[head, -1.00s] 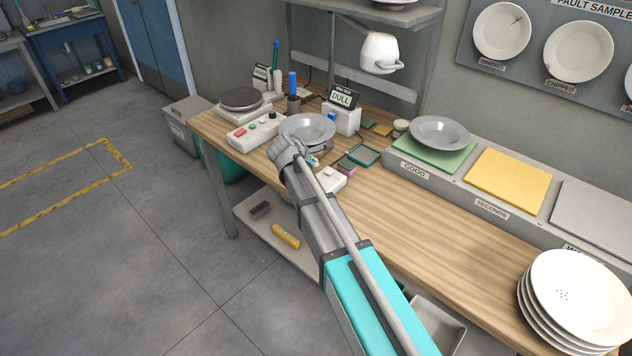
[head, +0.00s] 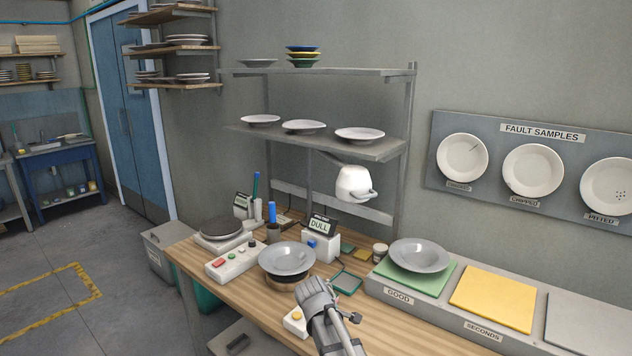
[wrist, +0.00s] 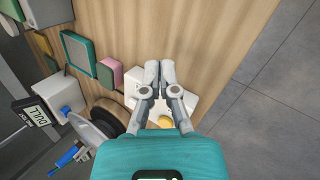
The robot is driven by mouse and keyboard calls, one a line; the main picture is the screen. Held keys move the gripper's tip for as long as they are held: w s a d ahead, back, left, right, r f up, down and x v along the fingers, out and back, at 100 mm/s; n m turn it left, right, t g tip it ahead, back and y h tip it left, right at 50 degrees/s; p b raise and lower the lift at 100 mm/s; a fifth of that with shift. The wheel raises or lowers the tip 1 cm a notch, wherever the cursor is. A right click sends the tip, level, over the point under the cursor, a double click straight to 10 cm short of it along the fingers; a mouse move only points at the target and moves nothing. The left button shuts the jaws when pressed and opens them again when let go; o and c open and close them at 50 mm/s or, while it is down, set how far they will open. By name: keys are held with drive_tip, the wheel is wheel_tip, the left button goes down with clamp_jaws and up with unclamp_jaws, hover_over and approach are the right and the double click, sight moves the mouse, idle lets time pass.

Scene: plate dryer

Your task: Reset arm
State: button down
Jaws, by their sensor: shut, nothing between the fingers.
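My arm reaches up from the bottom of the head view, with my gripper (head: 312,290) over the wooden bench in front of a grey plate. In the wrist view my gripper (wrist: 160,72) is shut and empty, its two fingers close together. It is above a white box with a yellow button (head: 296,315), which shows partly behind the fingers in the wrist view (wrist: 165,122). The grey plate (head: 287,258) rests on a dark round support beyond my gripper. Another grey plate (head: 420,255) sits on the green GOOD pad (head: 395,276).
A control box with buttons (head: 232,262), a DULL display (head: 322,226) and a green tray (head: 346,284) stand close by on the bench. A yellow SECONDS pad (head: 493,298) lies at right.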

drive_tip(key=s+d+m, duration=0.2)
drive_tip(key=s+d+f+m+g+y, duration=0.1)
drive_tip(key=s+d+m, duration=0.1)
drive_tip(key=s, duration=0.1)
drive_tip(key=s+d+m+g, duration=0.1)
drive_tip(key=s+d, duration=0.2)
drive_tip(key=shift+s+f+m, duration=0.2)
drive_tip(key=shift+f+m, duration=0.15)
drive_tip(key=shift+m, duration=0.05)
drive_tip(key=s+d+m+g+y, duration=0.2)
drive_tip(key=s+d+m+y, duration=0.1)
drive_tip(key=s+m, duration=0.4)
drive_tip(key=s+d, duration=0.1)
drive_tip(key=s, duration=0.1)
drive_tip(key=shift+s+d+f, duration=0.3)
drive_tip(key=shift+d+f, duration=0.05)
drive_tip(key=shift+f, duration=0.05)
